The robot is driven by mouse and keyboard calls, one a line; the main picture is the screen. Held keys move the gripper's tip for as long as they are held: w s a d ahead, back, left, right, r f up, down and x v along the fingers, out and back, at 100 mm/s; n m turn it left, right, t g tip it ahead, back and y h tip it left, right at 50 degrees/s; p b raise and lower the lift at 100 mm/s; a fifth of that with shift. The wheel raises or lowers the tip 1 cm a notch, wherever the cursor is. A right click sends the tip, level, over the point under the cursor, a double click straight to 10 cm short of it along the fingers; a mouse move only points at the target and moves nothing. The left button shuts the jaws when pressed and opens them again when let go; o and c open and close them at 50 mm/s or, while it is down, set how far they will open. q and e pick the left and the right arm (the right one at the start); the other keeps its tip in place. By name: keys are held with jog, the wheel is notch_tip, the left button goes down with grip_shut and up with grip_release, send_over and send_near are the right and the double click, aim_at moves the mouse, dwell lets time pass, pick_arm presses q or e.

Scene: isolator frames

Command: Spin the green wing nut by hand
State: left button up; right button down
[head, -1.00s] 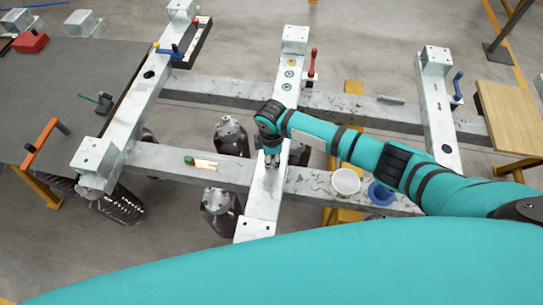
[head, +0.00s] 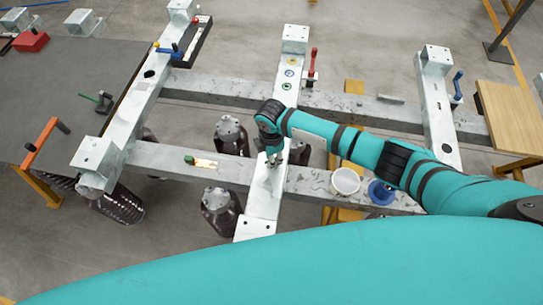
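My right gripper (head: 274,160) points down over the near part of the middle grey metal beam (head: 258,205). Its fingertips are small and partly hidden by the wrist, so I cannot tell whether they are open or shut. I cannot make out a green wing nut under or between the fingers. Green parts in view are a small ring (head: 286,86) farther up the same beam and a green-handled piece (head: 103,99) on the dark table at left. My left gripper is not in view.
A small green-ended item (head: 202,162) lies on the near cross beam. A white bowl (head: 345,181) and a blue ring-shaped container (head: 380,193) stand right of my gripper. A red handle (head: 312,64) stands upright beside the middle beam. Dark bottle-like cylinders (head: 220,209) stand below the beams.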

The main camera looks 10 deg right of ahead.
jog(key=c, duration=1.2)
grip_release()
jog(key=shift+r, duration=0.1)
notch_tip(320, 180, up, 12)
